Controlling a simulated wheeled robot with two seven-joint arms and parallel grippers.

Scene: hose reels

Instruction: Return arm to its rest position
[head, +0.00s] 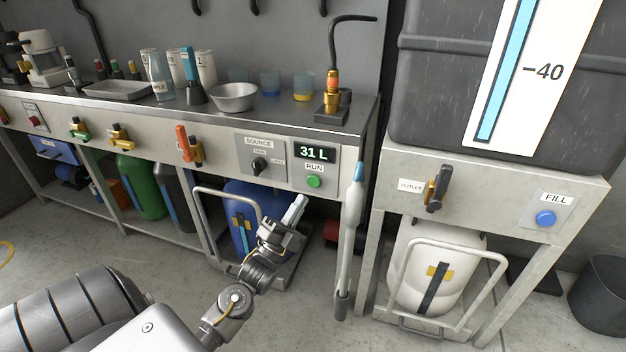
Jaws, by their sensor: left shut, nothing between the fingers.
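My left gripper (296,210) shows in the lower middle of the head view, at the end of my left arm (235,300). It is shut and empty, with its fingers pointing up. It stands in front of the steel bench, below the green RUN button (314,182) and the 31 L display (314,153). It overlaps the blue tank (243,225) on its cart in the picture; I cannot tell how far apart they are. My right gripper is out of view.
The bench top (290,112) carries a tray, bowl, cups and a spout. A grey wand (348,240) hangs at the bench's right end. Right of it, a large dark tank (430,90) stands above a white tank (415,265) on a cart. A dark bin (598,300) is far right. Open floor lies in front.

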